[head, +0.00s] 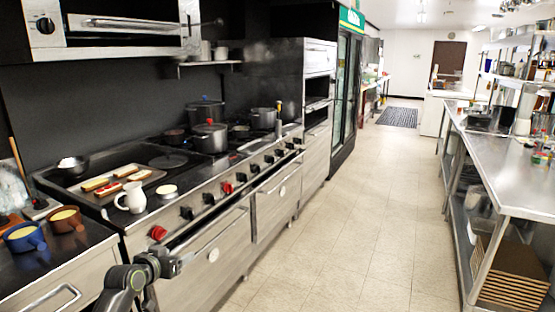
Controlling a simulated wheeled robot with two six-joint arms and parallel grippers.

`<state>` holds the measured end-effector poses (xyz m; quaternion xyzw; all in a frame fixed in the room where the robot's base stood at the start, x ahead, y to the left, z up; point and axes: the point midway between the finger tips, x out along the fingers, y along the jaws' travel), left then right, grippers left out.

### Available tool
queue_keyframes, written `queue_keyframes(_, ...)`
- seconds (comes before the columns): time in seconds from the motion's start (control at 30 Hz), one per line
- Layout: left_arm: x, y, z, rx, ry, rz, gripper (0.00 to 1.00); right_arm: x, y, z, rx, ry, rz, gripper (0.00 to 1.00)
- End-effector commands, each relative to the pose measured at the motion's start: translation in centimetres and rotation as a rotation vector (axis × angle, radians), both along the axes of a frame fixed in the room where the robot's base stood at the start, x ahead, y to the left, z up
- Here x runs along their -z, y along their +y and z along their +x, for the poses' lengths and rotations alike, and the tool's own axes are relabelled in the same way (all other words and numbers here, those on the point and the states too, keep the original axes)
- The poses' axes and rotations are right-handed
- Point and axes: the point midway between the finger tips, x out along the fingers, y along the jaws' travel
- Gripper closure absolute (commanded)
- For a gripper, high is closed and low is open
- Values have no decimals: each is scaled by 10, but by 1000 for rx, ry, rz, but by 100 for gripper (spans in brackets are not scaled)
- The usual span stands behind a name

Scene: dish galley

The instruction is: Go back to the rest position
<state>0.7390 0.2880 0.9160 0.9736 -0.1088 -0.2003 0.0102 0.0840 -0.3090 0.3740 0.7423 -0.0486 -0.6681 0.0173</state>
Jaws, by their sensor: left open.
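My left gripper (172,264) shows at the lower left in the head view, with my dark arm coming up from the bottom edge. It is open, and I see nothing between its fingers. It is in front of the steel stove front (210,252), near an oven handle; I cannot tell whether it touches. My right gripper is not in view.
On the stove stand a white jug (132,198), a tray (147,177) with several food pieces, and pots (210,138). Blue (24,240) and brown (65,220) pots stand at the left. The tiled aisle (345,220) is clear, with a steel table (510,175) at right.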

Motion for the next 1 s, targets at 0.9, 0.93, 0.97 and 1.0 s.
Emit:
queue_keyframes(0.9, 297, 76, -162, -221, 174, 312, 35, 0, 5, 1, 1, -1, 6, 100)
queue_keyframes(0.93, 314, 76, -177, -222, 211, 309, 35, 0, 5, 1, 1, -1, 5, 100)
queue_keyframes(0.97, 331, 76, -194, -224, 248, 306, 35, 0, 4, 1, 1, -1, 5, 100)
queue_keyframes(1.0, 352, 75, -217, -226, 298, 302, 35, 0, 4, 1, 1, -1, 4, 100)
